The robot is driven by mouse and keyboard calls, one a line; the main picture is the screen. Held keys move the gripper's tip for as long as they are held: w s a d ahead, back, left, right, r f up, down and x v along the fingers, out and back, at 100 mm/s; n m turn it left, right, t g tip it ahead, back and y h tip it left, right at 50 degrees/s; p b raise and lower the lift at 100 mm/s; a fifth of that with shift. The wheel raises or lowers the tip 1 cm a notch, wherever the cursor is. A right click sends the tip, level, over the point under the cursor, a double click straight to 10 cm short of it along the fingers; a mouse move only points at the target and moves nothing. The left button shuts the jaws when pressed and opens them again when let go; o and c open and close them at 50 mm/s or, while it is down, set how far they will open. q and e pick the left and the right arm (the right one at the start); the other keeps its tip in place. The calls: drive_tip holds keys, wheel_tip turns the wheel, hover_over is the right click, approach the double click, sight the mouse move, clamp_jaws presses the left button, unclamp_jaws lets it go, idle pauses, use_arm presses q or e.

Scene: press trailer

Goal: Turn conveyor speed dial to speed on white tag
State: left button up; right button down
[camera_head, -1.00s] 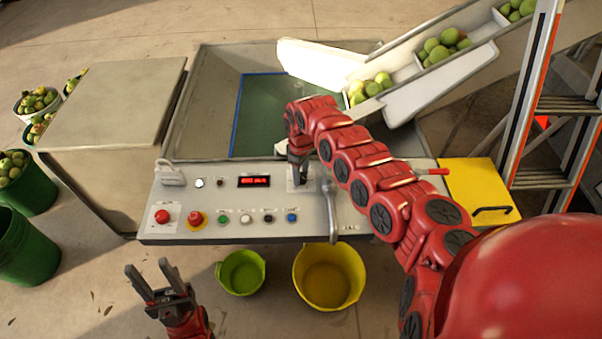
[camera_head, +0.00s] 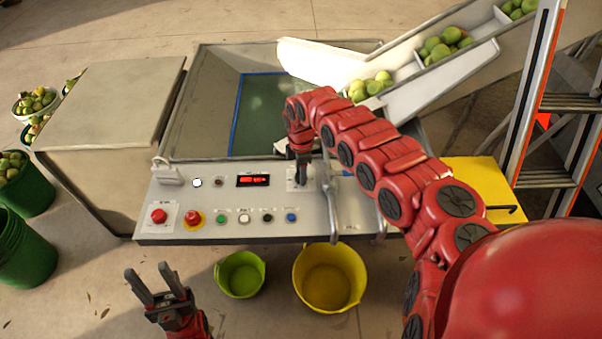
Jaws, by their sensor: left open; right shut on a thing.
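The control panel (camera_head: 330,222) is a light grey board with buttons and a red-lit display (camera_head: 253,180); its digits are too small to read. My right gripper (camera_head: 301,180) points down at the white dial plate (camera_head: 291,186) right of the display. It is shut on the dial, which the fingers hide. The dial's marks cannot be read. My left gripper (camera_head: 153,284) is open and empty, low in front of the panel. A white tag with a readable speed cannot be made out; a small white item (camera_head: 168,173) sits at the panel's upper left corner.
A red button (camera_head: 159,215) and a red-and-yellow stop button (camera_head: 194,218) sit on the panel's left. A metal lever (camera_head: 331,205) stands just right of my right gripper. Green (camera_head: 240,274) and yellow (camera_head: 329,277) buckets stand below. A ladder (camera_head: 530,100) is at right.

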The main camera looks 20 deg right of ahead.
drive_tip(key=shift+n, duration=0.4)
drive_tip(key=shift+c, duration=1.8)
unclamp_jaws()
wheel_tip(320, 180, up, 17)
drive_tip(key=b, duration=0.3)
drive_tip(key=shift+r, duration=0.2)
